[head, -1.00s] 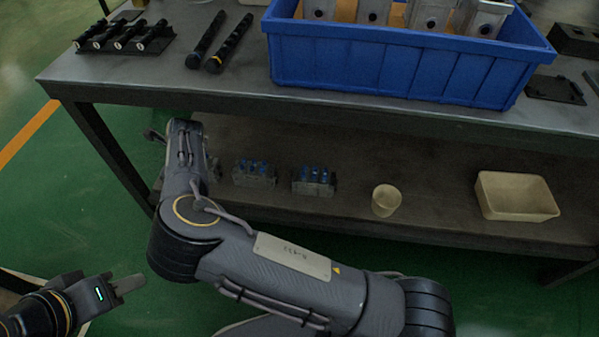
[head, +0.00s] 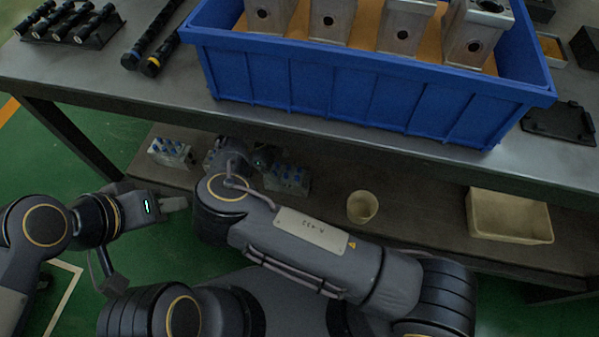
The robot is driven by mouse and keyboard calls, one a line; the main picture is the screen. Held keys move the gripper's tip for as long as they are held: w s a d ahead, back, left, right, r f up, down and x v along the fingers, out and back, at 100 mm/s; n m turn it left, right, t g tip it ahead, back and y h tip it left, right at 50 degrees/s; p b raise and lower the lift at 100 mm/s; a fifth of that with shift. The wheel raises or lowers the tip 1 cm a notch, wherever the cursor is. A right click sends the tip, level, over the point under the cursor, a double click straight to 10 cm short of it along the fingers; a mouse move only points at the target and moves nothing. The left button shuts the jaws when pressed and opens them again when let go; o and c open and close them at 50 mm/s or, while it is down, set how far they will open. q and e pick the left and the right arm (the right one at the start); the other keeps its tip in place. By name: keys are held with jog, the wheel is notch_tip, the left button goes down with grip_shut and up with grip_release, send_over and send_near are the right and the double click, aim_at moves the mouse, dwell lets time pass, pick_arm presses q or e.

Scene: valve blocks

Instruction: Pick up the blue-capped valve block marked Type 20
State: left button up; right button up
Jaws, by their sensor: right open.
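Three valve blocks with blue caps stand on the lower shelf. The left valve block (head: 170,153) is in clear view. The middle valve block (head: 211,158) is partly hidden behind my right arm. The right valve block (head: 290,180) is just right of my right wrist. No type marking is legible. My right gripper (head: 264,157) is low over the shelf, between the middle and right blocks; it is open, its fingers hard to make out. My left gripper (head: 176,203) is in front of the shelf, apart from the blocks, its fingers seen edge-on.
A blue crate (head: 350,90) with several metal housings stands on the table top (head: 110,95) above the shelf. A beige cup (head: 362,207) and a beige bin (head: 510,217) stand on the shelf (head: 420,205) to the right. Black rods (head: 150,45) lie at the table's left.

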aim_at(287, 176)
jog(key=b+x, duration=0.1)
jog(key=x, duration=0.6)
jog(key=shift+a, duration=0.1)
grip_shut()
jog(key=shift+r, duration=0.15)
dwell(0.4)
